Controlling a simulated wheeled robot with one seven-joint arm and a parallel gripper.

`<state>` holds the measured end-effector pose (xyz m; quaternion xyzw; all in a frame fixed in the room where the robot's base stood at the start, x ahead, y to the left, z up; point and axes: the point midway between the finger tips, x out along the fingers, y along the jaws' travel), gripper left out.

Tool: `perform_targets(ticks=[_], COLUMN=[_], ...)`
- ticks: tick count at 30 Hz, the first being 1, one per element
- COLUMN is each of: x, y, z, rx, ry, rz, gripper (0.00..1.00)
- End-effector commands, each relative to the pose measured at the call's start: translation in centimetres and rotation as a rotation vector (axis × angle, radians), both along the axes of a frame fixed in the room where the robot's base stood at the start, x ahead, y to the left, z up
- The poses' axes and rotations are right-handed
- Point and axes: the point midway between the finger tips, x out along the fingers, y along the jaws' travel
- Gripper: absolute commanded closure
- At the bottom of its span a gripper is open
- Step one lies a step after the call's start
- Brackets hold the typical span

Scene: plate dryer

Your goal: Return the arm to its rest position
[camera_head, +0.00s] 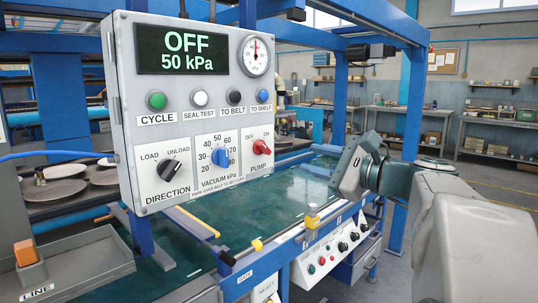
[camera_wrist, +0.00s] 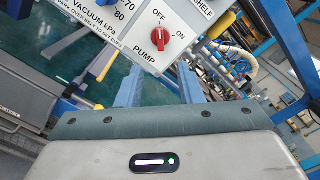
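My arm reaches in from the right in the head view, its end raised beside the control panel (camera_head: 185,100) and above the green belt. My gripper (camera_wrist: 159,83) shows two blue-grey fingers standing apart in the wrist view, with nothing between them. The panel lies just beyond the fingertips in that view; I cannot tell whether they touch it. The display (camera_head: 183,52) reads OFF and 50 kPa. The red pump knob (camera_head: 262,147) sits at the panel's lower right and also shows in the wrist view (camera_wrist: 160,39).
The green belt (camera_head: 290,195) runs below the panel inside a blue frame (camera_head: 396,210). A gate button box (camera_head: 330,250) stands on the near side. A grey tray (camera_head: 90,262) with an orange block (camera_head: 26,252) is at lower left. Shelving (camera_head: 490,135) stands behind.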

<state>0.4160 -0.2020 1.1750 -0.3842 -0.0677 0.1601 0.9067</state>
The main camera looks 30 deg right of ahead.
Motion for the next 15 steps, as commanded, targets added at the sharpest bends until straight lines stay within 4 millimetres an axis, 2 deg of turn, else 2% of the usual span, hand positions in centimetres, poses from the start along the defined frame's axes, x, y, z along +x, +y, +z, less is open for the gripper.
perform_targets(ticks=[5,15], x=[-0.87,-0.88], y=[-0.34,-0.34], z=[-0.02,-0.02], rx=[0.001,0.001], ry=[0.000,0.001], rz=[-0.001,-0.001], gripper=[0.66,0.66])
